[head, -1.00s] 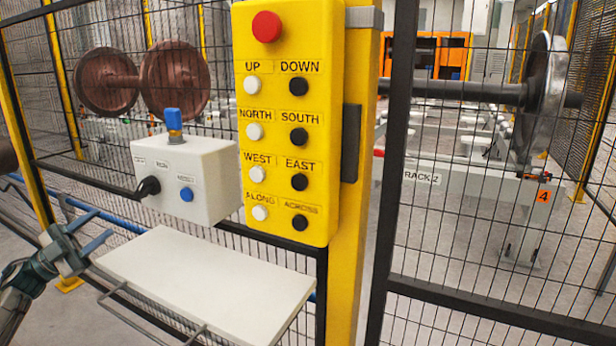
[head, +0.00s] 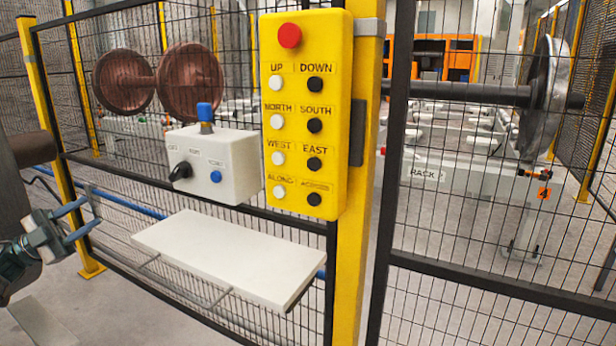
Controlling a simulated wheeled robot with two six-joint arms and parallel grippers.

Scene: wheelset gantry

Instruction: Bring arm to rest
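My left gripper (head: 88,219) is at the left edge of the head view, left of the white shelf. Its two blue-grey fingers are apart with nothing between them, and it touches nothing that I can see. My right gripper is not in view. The yellow control pendant (head: 305,115) hangs upright on the yellow post, with a red button (head: 289,36) on top and rows of white and black buttons. The white control box (head: 213,165) stands left of it, with a black knob, a blue button and a blue-topped switch.
A white shelf (head: 222,255) juts from the black mesh fence below the box. Behind the fence are a rusty wheelset (head: 190,82), a steel wheelset (head: 541,98) at the right and a white rack (head: 463,180). The yellow post (head: 357,270) stands right of the shelf.

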